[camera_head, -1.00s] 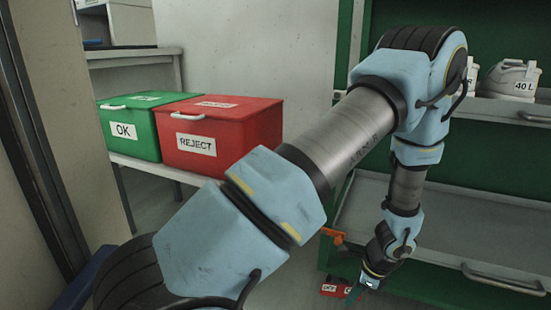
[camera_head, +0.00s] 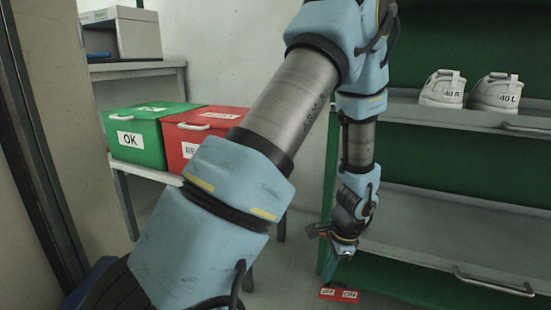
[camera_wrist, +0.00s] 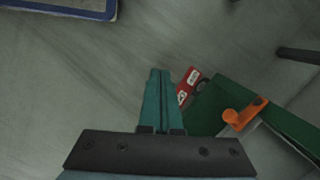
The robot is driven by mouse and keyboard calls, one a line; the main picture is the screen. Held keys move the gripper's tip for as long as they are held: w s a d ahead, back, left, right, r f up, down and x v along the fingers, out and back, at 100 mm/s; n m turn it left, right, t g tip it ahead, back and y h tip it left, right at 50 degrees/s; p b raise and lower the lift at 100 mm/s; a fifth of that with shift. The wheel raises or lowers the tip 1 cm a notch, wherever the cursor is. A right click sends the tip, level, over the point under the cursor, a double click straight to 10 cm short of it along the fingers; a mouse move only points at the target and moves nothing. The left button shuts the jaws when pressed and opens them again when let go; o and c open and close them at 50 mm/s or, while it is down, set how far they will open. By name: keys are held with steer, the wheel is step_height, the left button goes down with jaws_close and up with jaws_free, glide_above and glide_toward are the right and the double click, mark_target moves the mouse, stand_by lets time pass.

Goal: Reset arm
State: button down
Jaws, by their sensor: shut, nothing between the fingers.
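My gripper (camera_head: 344,252) hangs at the end of my arm, pointing down, in front of the left end of the green rack. In the wrist view its two teal fingers (camera_wrist: 160,100) lie close together, shut, with nothing between them. Below it, a red switch box (camera_head: 340,294) with an ON label sits low by the rack; it also shows just right of the fingertips in the wrist view (camera_wrist: 190,82). My gripper is apart from the floor.
White shoes labelled 40 R (camera_head: 442,90) and 40 L (camera_head: 496,94) stand on the rack's upper shelf. The lower shelf (camera_head: 450,220) looks empty. A green OK box (camera_head: 140,138) and a red REJECT box (camera_head: 180,148) stand at left. An orange part (camera_wrist: 245,114) is right of my fingers.

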steer(key=s+a+r+n+h+p, duration=0.2)
steer(key=s+a+r+n+p, duration=0.1)
steer(key=a+r+n, duration=1.5)
step_height(320, 180, up, 40)
steer(key=a+m+p, duration=0.2)
steer(key=p, duration=3.6)
steer(key=shift+t, duration=0.4)
